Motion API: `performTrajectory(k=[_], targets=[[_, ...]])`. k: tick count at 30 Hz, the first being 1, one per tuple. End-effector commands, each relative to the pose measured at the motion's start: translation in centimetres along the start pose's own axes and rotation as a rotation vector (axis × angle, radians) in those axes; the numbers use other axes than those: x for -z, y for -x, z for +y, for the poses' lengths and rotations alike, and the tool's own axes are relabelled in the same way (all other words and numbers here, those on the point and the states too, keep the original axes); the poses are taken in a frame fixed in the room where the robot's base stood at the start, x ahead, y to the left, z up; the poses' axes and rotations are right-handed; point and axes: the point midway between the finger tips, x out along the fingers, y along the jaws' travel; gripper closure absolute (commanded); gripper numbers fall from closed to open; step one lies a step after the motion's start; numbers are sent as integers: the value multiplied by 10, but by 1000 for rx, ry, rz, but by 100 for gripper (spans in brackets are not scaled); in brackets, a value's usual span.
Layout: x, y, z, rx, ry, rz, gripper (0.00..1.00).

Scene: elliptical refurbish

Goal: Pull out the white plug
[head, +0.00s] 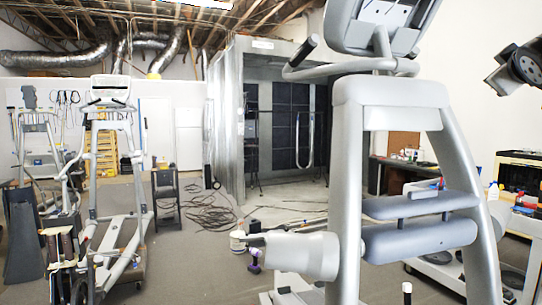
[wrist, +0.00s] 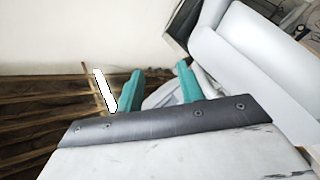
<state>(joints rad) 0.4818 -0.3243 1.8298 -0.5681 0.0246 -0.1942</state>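I cannot make out a white plug for certain in either view. A large grey-white elliptical machine (head: 348,180) stands close in front at the right in the head view. A pale cylindrical joint (head: 300,253) with a thin dark pin sticks out from its lower left. A small white-topped peg (head: 407,288) shows at the bottom edge. My gripper (wrist: 160,68) shows in the wrist view as two teal fingers held apart, with nothing seen between them. Thick pale rounded tubes (wrist: 240,65) fill the upper right there, apart from the fingers.
A second elliptical (head: 125,215) stands at the left. Loose black cables (head: 212,215) lie on the grey floor near a metal booth (head: 240,120). Bottles (head: 238,238) stand on the floor beside the near machine. A workbench (head: 520,178) with bottles is at the right.

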Motion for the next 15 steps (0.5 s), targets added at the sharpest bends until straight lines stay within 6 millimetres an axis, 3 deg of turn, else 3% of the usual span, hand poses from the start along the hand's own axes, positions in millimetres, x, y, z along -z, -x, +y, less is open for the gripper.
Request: performTrajectory(k=[3,8,11,15], targets=[[-61,29,-62,130,-131,-246,62],[-128,91,-146,308,-259,-558,62],[-161,141,-194,421,-311,-739,62],[-198,223,-255,584,-347,-978,62]])
